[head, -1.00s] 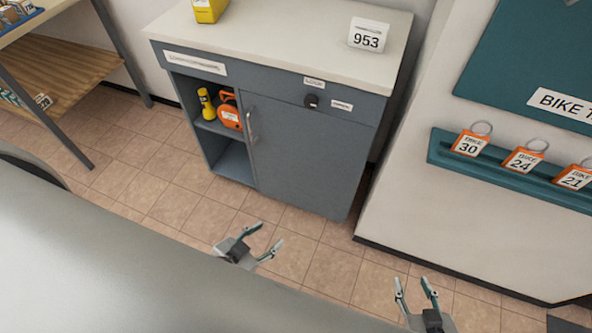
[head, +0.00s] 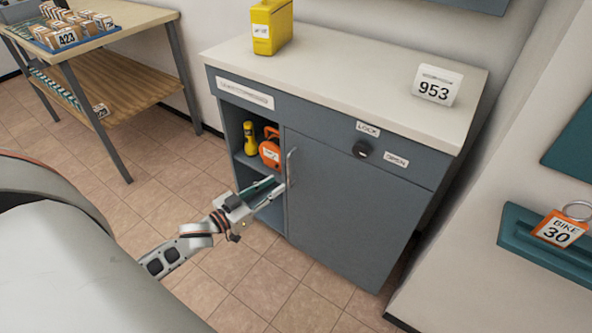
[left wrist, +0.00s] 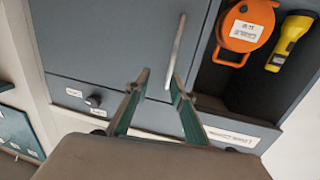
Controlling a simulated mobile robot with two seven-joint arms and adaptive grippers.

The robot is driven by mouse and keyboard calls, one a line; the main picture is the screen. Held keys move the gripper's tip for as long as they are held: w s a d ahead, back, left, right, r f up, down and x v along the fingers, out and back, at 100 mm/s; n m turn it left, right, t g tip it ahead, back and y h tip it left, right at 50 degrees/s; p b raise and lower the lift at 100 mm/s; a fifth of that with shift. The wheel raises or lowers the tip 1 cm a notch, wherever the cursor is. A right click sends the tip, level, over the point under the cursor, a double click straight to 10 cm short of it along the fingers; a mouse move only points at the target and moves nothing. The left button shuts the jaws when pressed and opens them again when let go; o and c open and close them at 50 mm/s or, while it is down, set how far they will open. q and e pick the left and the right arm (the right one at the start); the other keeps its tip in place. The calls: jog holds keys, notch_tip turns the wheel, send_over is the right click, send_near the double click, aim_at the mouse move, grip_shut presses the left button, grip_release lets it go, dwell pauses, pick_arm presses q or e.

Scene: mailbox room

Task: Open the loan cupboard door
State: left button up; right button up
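The grey loan cupboard door (head: 345,205) is shut, flush with the cupboard front. Its upright metal handle (head: 291,167) is near the door's left edge, beside the open shelves. A black knob (head: 361,149) sits above the door between the LOCK and OPEN labels; which way it points is unclear. My left gripper (head: 277,186) is open at the handle's lower part. In the left wrist view the handle (left wrist: 176,48) runs to between the two spread fingertips (left wrist: 161,81); I cannot tell whether they touch it. My right gripper is out of view.
A yellow box (head: 271,27) and a 953 sign (head: 436,86) stand on the cupboard top. A wooden table (head: 120,22) is at left, a teal key rail (head: 520,238) at right. The tiled floor before the cupboard is clear.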

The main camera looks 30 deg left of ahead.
pick_arm(q)
jog(key=shift+t, duration=0.3)
jog(key=w, duration=0.3)
jog(key=w+b, duration=0.1)
jog(key=w, duration=0.2)
jog(key=w+r, duration=0.1)
jog(key=w, duration=0.2)
jog(key=shift+w+a+r+b, duration=0.1)
jog(key=shift+w+a+b, duration=0.2)
jog(key=shift+w, duration=0.1)
grip_shut()
